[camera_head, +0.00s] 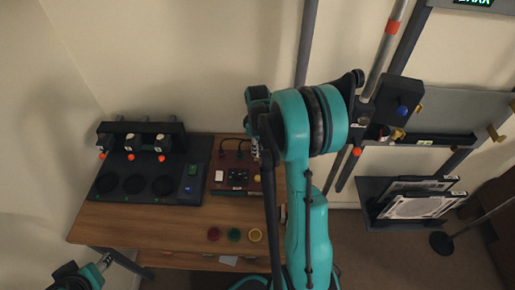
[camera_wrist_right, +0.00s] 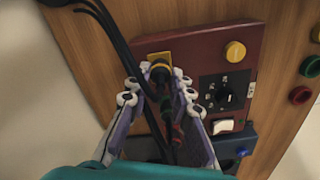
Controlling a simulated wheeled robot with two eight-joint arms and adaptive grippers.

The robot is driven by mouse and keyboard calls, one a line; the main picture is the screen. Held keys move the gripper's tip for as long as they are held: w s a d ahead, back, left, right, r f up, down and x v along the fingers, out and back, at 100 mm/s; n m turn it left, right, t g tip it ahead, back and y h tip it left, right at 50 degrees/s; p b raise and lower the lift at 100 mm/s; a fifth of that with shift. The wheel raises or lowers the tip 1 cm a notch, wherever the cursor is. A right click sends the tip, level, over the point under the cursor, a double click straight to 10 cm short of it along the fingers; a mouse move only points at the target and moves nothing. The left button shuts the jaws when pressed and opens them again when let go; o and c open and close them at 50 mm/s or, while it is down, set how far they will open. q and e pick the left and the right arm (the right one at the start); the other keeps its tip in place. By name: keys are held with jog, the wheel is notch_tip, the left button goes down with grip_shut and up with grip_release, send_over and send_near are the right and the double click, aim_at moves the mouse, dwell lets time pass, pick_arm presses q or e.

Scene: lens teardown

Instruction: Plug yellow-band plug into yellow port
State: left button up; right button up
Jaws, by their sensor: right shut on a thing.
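The dark red panel (camera_head: 222,187) stands on the table and fills the middle of the right wrist view (camera_wrist_right: 205,55). Its yellow port (camera_wrist_right: 153,57) is a yellow square at the panel's upper left. My right gripper (camera_wrist_right: 158,88) is shut on the yellow-band plug (camera_wrist_right: 160,74), a dark plug with a yellow ring. The plug's front end is at the yellow port; I cannot tell how deep it sits. In the head view my right arm mostly hides this gripper. Part of my left arm shows at the lower left; its gripper (camera_head: 106,261) is too unclear to judge.
Black cables (camera_wrist_right: 108,28) run close beside the right gripper. Coloured rings, one green (camera_head: 234,235), lie at the table's front.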

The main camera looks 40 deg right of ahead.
jog(key=shift+f, duration=0.3)
jog(key=o, duration=1)
notch_tip(320, 180, up, 12)
jog(key=shift+r, duration=0.1)
jog(key=s+a+m+t, duration=0.1)
jog(key=s+a+t, duration=0.1)
jog(key=s+a, duration=0.2)
jog(key=s+a+r+m+t, duration=0.1)
jog(key=s+a, duration=0.3)
jog(key=a, duration=0.7)
jog(key=s+a+m+t, duration=0.3)
jog(key=s+a+t, duration=0.1)
jog(key=a, duration=0.3)
jog(key=shift+s+a+r, duration=0.25)
jog(key=shift+s+a, duration=0.1)
jog(key=shift+s, duration=0.2)
